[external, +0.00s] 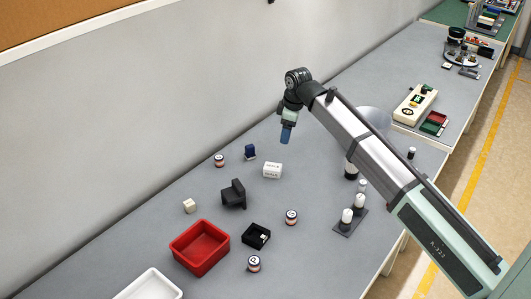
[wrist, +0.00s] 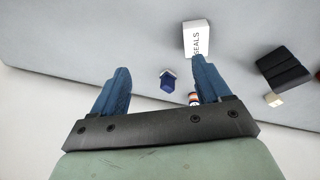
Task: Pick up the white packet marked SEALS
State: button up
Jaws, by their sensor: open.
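The white packet marked SEALS (external: 272,170) lies on the grey table in the external view. In the wrist view the packet (wrist: 196,39) is upper right of centre, with its lettering showing, just beyond the tip of the right finger. My gripper (external: 286,138) is above the table, over and a little right of the packet in the external view. In the wrist view my gripper (wrist: 162,74) shows two blue fingers spread apart with nothing between them touching. The packet is apart from both fingers.
A small dark blue object (external: 250,153) and a round labelled tin (external: 219,160) stand left of the packet. A black block (external: 233,194), a red bin (external: 200,247) and a small black tray (external: 256,236) are nearer the front. White-topped cylinders (external: 347,216) stand at right.

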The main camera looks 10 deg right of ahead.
aim_at(273, 166)
jog(key=s+a+g, duration=0.1)
jog(key=s+a, duration=0.2)
jog(key=s, duration=0.1)
jog(key=shift+y, duration=0.3)
jog(key=f, duration=0.4)
jog(key=a+f, duration=0.1)
jog(key=f, duration=0.4)
jog(key=w+a+f, duration=0.1)
jog(key=f, duration=0.3)
jog(key=shift+a+f, duration=0.15)
jog(key=shift+f, duration=0.05)
jog(key=shift+c, duration=0.3)
jog(key=c, duration=1)
jog(key=shift+r, duration=0.15)
